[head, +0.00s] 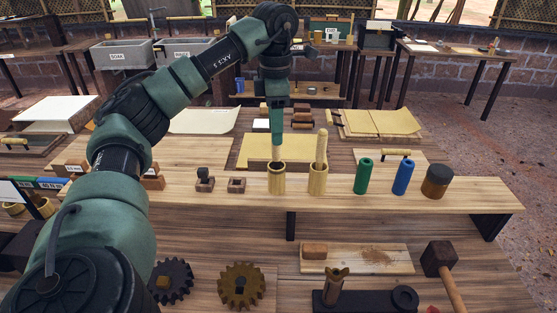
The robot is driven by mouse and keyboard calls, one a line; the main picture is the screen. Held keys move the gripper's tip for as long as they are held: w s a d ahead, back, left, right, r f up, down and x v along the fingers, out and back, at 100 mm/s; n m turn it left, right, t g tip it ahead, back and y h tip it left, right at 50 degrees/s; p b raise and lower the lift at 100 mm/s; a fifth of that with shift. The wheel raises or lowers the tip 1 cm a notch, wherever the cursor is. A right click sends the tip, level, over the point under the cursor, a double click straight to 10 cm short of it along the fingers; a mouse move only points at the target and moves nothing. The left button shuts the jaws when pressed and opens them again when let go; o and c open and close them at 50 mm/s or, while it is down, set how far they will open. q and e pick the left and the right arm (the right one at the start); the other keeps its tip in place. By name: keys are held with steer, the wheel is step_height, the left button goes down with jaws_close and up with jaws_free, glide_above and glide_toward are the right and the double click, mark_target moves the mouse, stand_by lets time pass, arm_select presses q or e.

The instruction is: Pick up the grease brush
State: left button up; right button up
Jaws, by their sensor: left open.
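Two wooden cups stand side by side on the long front bench. The left cup (277,181) has a slim upright stick with a green upper part (277,123), which looks like a brush handle. The right cup (317,182) holds a pale wooden handle (321,146). I cannot tell which is the grease brush; any bristles are hidden in the cups. My left gripper (276,103) points straight down above the left cup, at the top of the green handle. Its jaws are open; whether they surround or touch the handle is unclear. My right gripper is not in view.
A green bottle (363,176), a blue bottle (402,178) and a dark jar (436,182) stand right of the cups. Small wooden blocks (205,181) lie left. A yellow sheet (255,150) lies behind. Gears (241,285) and a mallet (438,258) lie in front.

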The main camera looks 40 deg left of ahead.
mark_target(277, 160)
arm_select(q)
steer(key=f+p, duration=0.1)
steer(key=f, duration=0.2)
steer(key=f+p, duration=0.1)
steer(key=f, duration=0.2)
steer(key=shift+w+f, duration=0.2)
steer(key=shift+f, duration=0.5)
steer(key=shift+c, duration=0.3)
jaws_close()
